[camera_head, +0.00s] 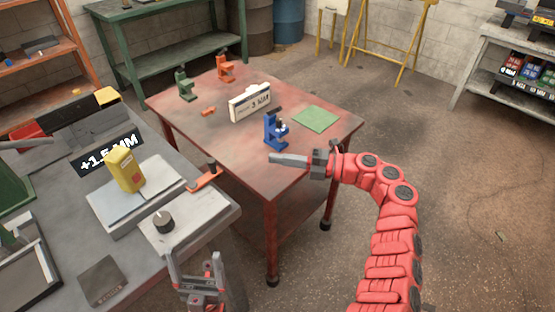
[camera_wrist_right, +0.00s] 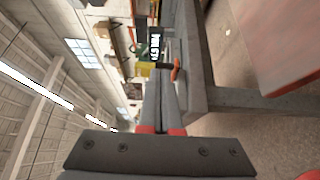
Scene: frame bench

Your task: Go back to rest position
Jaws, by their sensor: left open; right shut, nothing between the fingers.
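My right gripper (camera_head: 290,160) is shut and empty at the end of my red arm, over the near right part of the red table (camera_head: 228,148). It is just in front of a blue clamp-like piece (camera_head: 271,131), and I cannot tell whether they touch. In the right wrist view its closed fingers (camera_wrist_right: 160,95) point towards the grey bench and a dark sign. My left gripper (camera_head: 198,275) is open and empty at the bottom of the head view, by the front edge of the grey bench (camera_head: 205,240).
The grey bench holds a yellow block (camera_head: 125,170) on a plate and a "+1.5 MM" sign (camera_head: 108,152).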

